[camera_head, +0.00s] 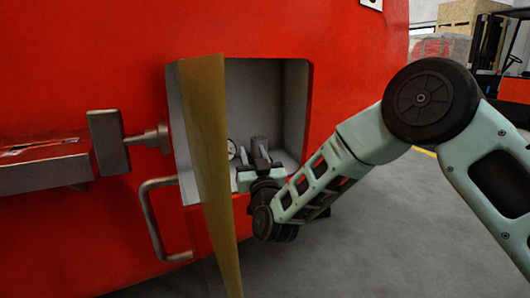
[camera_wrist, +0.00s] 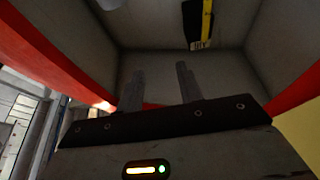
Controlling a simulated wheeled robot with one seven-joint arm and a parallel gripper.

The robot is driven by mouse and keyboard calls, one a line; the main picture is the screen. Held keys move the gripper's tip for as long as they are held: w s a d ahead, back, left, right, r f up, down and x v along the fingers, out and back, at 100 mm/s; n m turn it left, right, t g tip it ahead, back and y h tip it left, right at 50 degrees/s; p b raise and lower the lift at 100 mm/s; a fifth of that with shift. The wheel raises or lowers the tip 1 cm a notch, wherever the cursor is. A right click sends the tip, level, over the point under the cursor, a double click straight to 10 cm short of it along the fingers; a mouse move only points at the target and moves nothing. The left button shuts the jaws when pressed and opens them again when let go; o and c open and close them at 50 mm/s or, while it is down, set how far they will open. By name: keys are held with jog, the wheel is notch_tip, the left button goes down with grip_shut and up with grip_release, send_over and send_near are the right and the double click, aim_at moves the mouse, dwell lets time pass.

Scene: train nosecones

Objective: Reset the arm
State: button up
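My gripper (camera_head: 258,165) is at the mouth of a grey recessed compartment (camera_head: 290,90) in a red train nosecone (camera_head: 100,60). In the wrist view, the two fingers of my gripper (camera_wrist: 160,80) stand apart with nothing between them, so it is open. They point into the compartment, with its grey walls around them. My arm (camera_head: 340,165) comes in from the right, bent at the elbow. A yellow-brown door panel (camera_head: 208,170) stands out from the compartment's left side and hides part of it.
A black and yellow label (camera_wrist: 200,25) shows inside. Grey floor (camera_head: 390,240) is open at right; a forklift (camera_head: 490,45) stands far back.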

jog(key=s+f+n+g+y, duration=0.1)
jog(key=s+f+n+g, duration=0.2)
jog(key=s+g, duration=0.55)
jog(key=s+f+n+g, duration=0.2)
jog(key=s+g, duration=0.3)
jog(key=s, duration=0.6)
jog(key=s+d+f+g+h, duration=0.2)
jog(key=s+d+g+h, duration=0.15)
jog(key=s+d, duration=0.65)
jog(key=s+d+f+g+h, duration=0.3)
jog(key=s+d, duration=0.4)
jog(key=s, duration=0.6)
notch_tip(320, 180, up, 32)
jog(key=g+p, duration=0.1)
jog(key=p, duration=3)
jog(key=shift+s+d+g, duration=0.25)
jog(key=shift+s+g, duration=0.05)
